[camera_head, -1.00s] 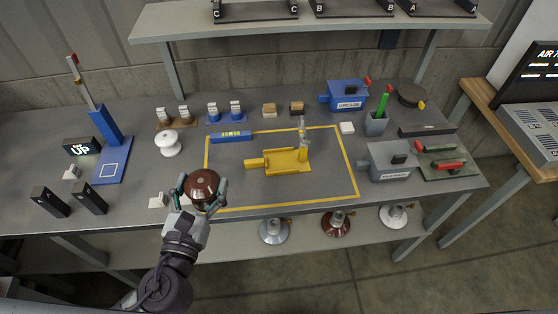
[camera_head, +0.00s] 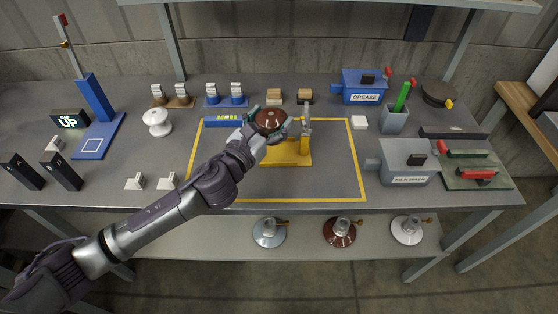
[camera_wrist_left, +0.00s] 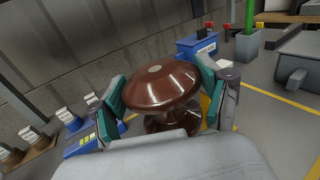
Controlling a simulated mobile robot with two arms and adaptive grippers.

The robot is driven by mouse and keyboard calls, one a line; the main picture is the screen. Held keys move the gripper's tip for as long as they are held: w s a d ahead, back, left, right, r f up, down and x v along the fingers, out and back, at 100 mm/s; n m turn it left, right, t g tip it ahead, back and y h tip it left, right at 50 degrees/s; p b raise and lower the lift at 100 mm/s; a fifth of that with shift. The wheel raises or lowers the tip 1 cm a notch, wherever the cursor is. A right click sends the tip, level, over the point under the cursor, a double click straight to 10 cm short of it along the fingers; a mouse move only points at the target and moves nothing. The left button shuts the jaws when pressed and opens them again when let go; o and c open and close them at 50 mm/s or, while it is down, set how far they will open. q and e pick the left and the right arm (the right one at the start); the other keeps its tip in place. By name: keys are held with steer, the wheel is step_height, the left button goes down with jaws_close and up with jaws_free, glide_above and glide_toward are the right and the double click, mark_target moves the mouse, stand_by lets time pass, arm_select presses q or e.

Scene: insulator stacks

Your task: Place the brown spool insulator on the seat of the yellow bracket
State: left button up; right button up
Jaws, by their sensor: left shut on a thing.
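The brown spool insulator (camera_head: 269,119) is held in my left gripper (camera_head: 268,123), at the yellow bracket (camera_head: 288,153). In the left wrist view the glossy brown spool (camera_wrist_left: 162,86) stands roughly upright between the two teal-padded fingers (camera_wrist_left: 160,100). The gripper and spool hide much of the bracket, including its left part. A yellow strip of the bracket shows behind the right finger in the wrist view. I cannot tell whether the spool touches the seat. My right gripper is not in view.
A yellow outline (camera_head: 352,170) on the grey table surrounds the bracket. A white spool (camera_head: 157,122) stands to the left. A blue grease box (camera_head: 362,87) and a grey box (camera_head: 405,160) stand to the right. The table front inside the outline is clear.

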mark_target(278, 109)
arm_select(q)
steer(key=shift+w+d+r+m+g+h+b, duration=0.2)
steer(key=shift+w+d, duration=0.2)
steer(key=shift+w, duration=0.15)
steer(key=shift+w+d+r+m+g+h+b, duration=0.1)
steer(key=shift+w+d+r+m+h+b, duration=0.1)
steer(key=shift+w+d, duration=0.25)
steer(key=shift+w+f, duration=0.2)
step_height(278, 109, down, 6)
steer(key=shift+r+b, duration=0.15)
steer(key=shift+b, duration=0.85)
steer(key=shift+f+b, duration=0.6)
steer(key=shift+f, duration=1.25)
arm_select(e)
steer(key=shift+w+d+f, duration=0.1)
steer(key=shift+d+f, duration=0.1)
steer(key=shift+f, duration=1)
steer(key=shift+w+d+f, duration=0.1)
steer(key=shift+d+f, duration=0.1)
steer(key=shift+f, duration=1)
arm_select(q)
steer(key=shift+f, duration=0.15)
steer(key=o, duration=1.5)
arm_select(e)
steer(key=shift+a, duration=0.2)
